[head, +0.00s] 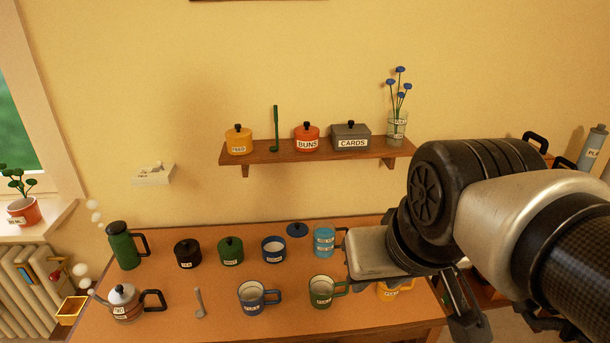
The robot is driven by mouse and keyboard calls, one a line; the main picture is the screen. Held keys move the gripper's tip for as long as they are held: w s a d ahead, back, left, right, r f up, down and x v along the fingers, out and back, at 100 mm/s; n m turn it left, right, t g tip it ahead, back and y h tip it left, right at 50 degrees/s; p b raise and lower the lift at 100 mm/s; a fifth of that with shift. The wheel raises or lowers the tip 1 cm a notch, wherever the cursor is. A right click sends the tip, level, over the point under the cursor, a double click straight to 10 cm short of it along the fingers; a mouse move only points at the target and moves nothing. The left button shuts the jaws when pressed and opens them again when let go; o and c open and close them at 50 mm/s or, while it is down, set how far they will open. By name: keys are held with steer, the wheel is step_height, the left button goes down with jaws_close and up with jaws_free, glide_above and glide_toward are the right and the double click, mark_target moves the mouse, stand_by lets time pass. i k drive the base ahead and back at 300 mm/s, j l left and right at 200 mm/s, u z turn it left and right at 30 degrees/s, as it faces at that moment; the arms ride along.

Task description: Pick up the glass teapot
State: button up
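A squat pot with a brownish see-through-looking body, pale domed lid, spout at left and black handle at right, which I take for the glass teapot (127,311), stands upright on the orange-brown desk (180,327) at its front left. It bears a small white label. Pale steam-like balls float above its spout. My gripper (466,312) is at the desk's right end, far to the right of the teapot and apart from it. My arm and hand hide part of it, and its fingertips do not show clearly.
A green jug (123,246) stands behind the teapot, a spoon (199,303) to its right. Black pot (188,254), green pot (230,251), blue mug (252,299) and green mug (321,292) stand further right. A wall shelf (270,155) holds pots above.

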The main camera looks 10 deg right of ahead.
mark_target(128, 314)
steer(key=u, duration=1.45)
steer(key=z, duration=0.3)
steer(key=i+j+z, duration=0.15)
steer(key=z, duration=0.15)
steer(key=i+j+z, duration=0.1)
steer(key=j+z, duration=0.25)
steer(key=i+j+z, duration=0.1)
steer(key=j+z, duration=0.2)
steer(key=i+j, duration=0.1)
steer(key=j, duration=0.4)
steer(key=i+j+z, duration=0.15)
steer(key=j, duration=0.9)
